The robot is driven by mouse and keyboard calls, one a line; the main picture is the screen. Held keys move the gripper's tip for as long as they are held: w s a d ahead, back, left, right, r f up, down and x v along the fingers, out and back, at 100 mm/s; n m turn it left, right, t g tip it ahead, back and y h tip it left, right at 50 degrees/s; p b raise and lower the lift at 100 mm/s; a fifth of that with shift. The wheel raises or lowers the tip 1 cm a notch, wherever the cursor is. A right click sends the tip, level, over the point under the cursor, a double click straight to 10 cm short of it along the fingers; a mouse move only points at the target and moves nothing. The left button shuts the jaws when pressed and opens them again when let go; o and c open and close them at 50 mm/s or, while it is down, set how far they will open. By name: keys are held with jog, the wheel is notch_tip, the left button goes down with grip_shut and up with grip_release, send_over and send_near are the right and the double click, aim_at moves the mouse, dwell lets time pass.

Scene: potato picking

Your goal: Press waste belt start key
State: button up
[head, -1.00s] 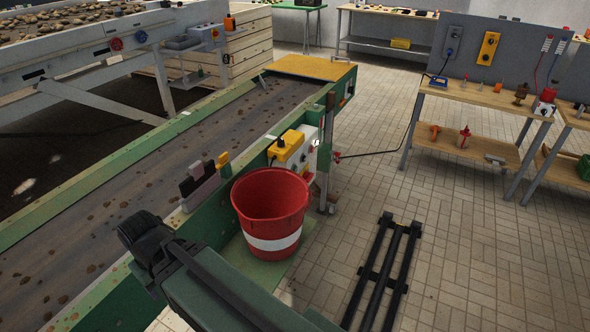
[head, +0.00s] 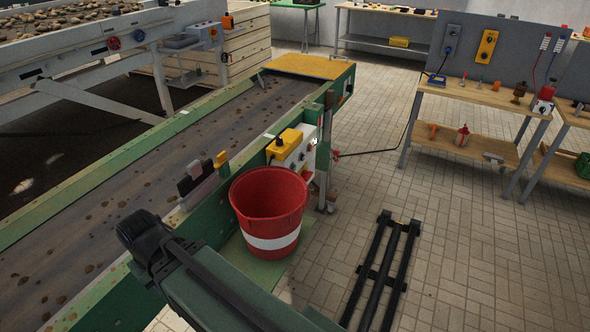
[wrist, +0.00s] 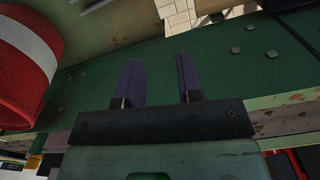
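A pale control box (head: 304,155) with small dark buttons or knobs is fixed to the green side of the belt conveyor (head: 120,205). A yellow box (head: 284,145) with a black knob sits against it. The key labels are too small to read, so I cannot tell which is the start key. In the wrist view my gripper (wrist: 160,80) is open, with a gap between its two purple-grey fingers and nothing held. It is over a green surface with bolt heads. I cannot make out its fingers clearly in the head view. The control box does not show in the wrist view.
A red bucket (head: 269,205) with a white band stands beside the conveyor, and shows at left in the wrist view (wrist: 22,65). Dark and grey blocks (head: 196,182) stand on the belt's edge. A black frame (head: 382,270) lies on the otherwise open tiled floor.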

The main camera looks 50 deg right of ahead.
grip_shut()
dwell(1.3)
